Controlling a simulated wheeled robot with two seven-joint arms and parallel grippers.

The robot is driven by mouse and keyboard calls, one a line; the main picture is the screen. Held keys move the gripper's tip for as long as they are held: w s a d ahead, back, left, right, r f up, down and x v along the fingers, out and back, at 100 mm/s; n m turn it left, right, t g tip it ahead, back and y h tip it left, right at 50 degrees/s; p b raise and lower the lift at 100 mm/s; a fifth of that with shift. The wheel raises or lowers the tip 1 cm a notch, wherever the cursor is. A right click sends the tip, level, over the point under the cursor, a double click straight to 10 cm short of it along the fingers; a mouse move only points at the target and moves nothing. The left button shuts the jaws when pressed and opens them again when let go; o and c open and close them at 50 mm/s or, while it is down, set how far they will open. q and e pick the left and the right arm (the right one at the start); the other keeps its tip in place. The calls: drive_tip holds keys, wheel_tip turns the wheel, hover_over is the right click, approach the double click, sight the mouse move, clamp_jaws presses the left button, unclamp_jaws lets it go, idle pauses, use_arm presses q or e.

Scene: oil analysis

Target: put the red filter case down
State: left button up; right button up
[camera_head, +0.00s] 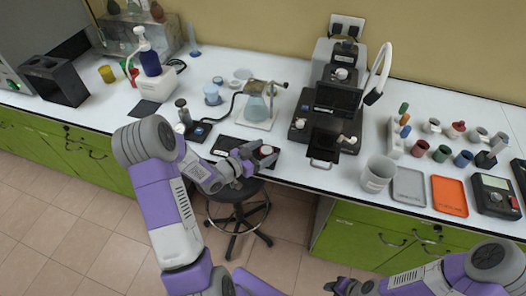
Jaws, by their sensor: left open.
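My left gripper (257,158) is open at the front edge of the white bench, over a dark flat pad (230,148). A small round case (266,150), reddish with a pale top, sits at its fingertips on the dark surface. The fingers partly hide it, and I cannot tell whether they touch it. My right gripper (338,287) is low at the bottom edge of the picture, away from the bench. Its fingers are too small and dark to read.
A flask on a stand (257,105) is behind the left gripper. A black microscope-like instrument (330,105) stands to the right. A white beaker (377,174), grey tray (408,186) and orange tray (449,195) are further right. A stool (237,192) is below the bench edge.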

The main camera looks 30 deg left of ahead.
use_arm(q)
drive_tip(key=shift+r, duration=0.2)
drive_tip(key=p+v, duration=0.1)
drive_tip(key=v, duration=1.1)
drive_tip(key=shift+p, duration=0.3)
drive_tip(key=shift+f, duration=0.15)
